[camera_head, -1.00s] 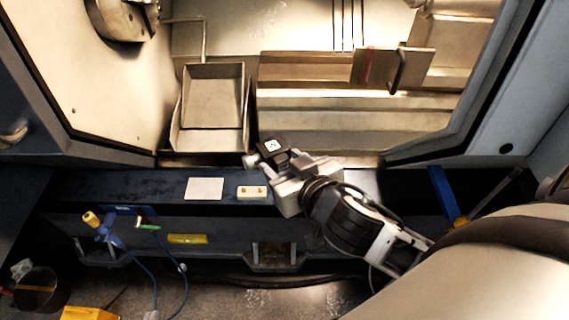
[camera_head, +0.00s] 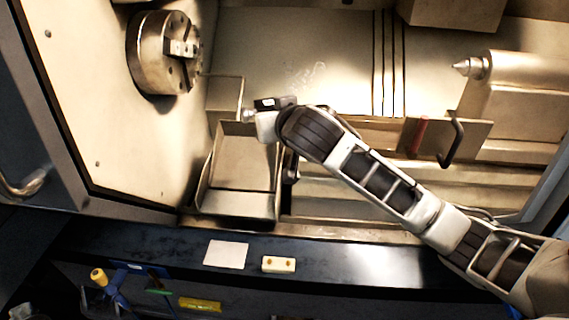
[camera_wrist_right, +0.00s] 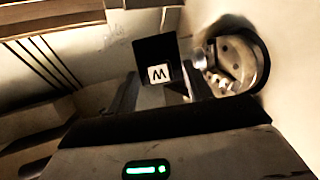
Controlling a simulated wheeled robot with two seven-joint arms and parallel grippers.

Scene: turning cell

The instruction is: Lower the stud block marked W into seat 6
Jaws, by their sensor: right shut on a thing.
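The stud block (camera_wrist_right: 150,48) is black, with a white label that reads W upside down in the right wrist view. It also shows in the head view (camera_head: 266,103) as a small dark block with a pale label. My right gripper (camera_wrist_right: 160,88) is shut on it, its fingers on either side. In the head view my right gripper (camera_head: 264,118) is above the metal chute, to the right of and below the lathe chuck (camera_head: 160,55). The chuck also shows in the right wrist view (camera_wrist_right: 246,62), behind and right of the block. No seat number is readable. My left gripper is not in view.
A metal chute (camera_head: 238,202) lies below my right gripper. A handled plate (camera_head: 478,140) and the tailstock (camera_head: 520,88) are at the right. A white square (camera_head: 227,254) and a small cream block (camera_head: 279,264) lie on the dark front ledge.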

